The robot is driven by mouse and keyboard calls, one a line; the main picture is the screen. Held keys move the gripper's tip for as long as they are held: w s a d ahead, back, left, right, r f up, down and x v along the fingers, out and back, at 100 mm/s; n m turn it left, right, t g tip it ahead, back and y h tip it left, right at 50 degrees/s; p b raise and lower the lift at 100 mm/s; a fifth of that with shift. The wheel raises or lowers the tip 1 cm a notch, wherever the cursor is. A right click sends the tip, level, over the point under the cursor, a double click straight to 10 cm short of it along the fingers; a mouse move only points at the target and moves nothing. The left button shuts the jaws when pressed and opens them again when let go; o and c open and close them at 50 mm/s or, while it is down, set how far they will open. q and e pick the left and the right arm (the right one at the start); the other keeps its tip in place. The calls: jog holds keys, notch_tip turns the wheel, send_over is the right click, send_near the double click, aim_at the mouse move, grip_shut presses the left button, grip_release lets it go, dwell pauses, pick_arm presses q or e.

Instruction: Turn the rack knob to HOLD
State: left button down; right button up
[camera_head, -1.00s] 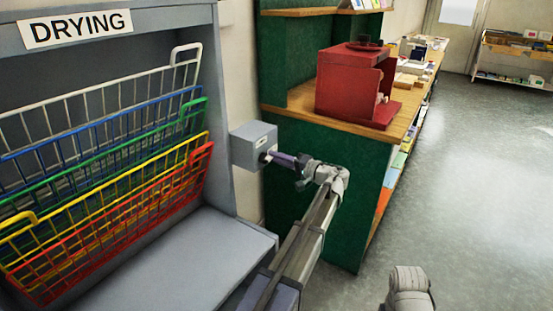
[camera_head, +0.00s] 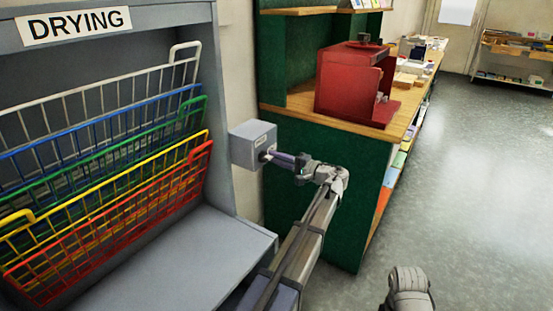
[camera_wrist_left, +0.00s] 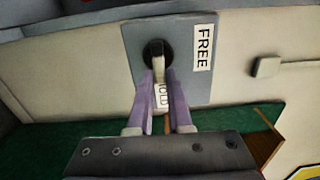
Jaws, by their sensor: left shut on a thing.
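The knob box is a grey box (camera_head: 254,145) at the right side of the drying rack. In the left wrist view its face (camera_wrist_left: 140,35) carries a black round knob (camera_wrist_left: 150,48) with a pale lever. A FREE label (camera_wrist_left: 203,47) lies to the right of the knob. A HOLD label (camera_wrist_left: 163,97) lies below it, partly hidden between my fingers. The lever points down towards HOLD in that view. My left gripper (camera_head: 272,156) is shut on the knob's lever; its purple fingers show in the left wrist view (camera_wrist_left: 159,76).
The drying rack has a grey frame (camera_head: 228,100) and several coloured wire shelves, with a grey ledge (camera_head: 190,255) below. A green cabinet (camera_head: 320,170) with a wooden top and a red box-like object (camera_head: 345,85) stands behind my left arm. Open floor (camera_head: 480,190) lies to the right.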

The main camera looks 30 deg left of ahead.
pick_arm(q)
jog(key=c, duration=0.8)
grip_release()
jog(key=shift+c, duration=0.2)
jog(key=shift+d, duration=0.1)
jog(key=d, duration=0.7)
jog(key=shift+s+d, duration=0.3)
jog(key=s+d+m+g+h+p, duration=0.1)
jog(key=s+d+m+h+p, duration=0.1)
jog(key=s+d+h+p, duration=1.4)
jog(key=s+d+p, duration=0.5)
jog(key=s+d, duration=0.7)
jog(key=s, duration=0.1)
jog(key=shift+d+f+m+h, duration=0.2)
jog(key=shift+m+h, duration=0.2)
